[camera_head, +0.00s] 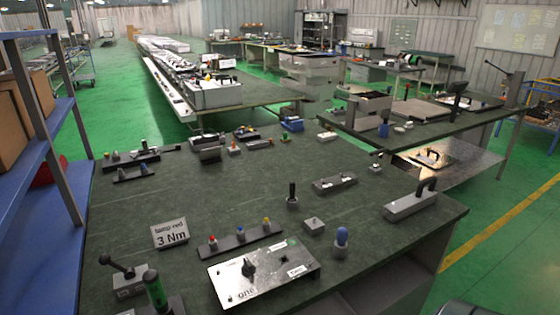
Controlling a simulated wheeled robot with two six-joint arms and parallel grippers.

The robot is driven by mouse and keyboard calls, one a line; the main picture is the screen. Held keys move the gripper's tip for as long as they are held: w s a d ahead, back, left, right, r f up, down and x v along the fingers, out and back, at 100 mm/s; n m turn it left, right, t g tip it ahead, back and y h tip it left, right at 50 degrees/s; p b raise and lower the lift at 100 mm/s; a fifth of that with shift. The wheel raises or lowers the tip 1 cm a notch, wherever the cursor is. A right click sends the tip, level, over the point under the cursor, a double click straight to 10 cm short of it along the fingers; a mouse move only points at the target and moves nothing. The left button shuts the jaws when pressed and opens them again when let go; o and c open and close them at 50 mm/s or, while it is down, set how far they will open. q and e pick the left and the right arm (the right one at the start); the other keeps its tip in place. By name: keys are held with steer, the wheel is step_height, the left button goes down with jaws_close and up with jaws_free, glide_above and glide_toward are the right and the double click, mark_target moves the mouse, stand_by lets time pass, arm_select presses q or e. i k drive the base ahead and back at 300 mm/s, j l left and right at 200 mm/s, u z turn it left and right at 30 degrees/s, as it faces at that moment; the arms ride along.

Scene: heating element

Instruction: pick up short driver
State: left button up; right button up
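I cannot tell for sure which tool is the short driver. A green-and-black handled tool (156,291) stands upright at the near left edge of the dark green table (130,210), partly cut off by the bottom of the view. A small black-handled tool (292,194) stands upright in a grey holder near the table's middle. A blue-topped piece (342,237) stands in a small base to its right. Neither of my grippers shows in the view.
A metal plate (225,288) lies at the front, behind it a strip (240,239) with small coloured-top pieces. A "3 Nm" sign (170,234), a levered block (128,281) and a grey handled block (409,205) stand around. A blue shelf (50,200) borders the left. The left-middle tabletop is clear.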

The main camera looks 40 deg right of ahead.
mark_target(342, 233)
steer(key=z, duration=1.8)
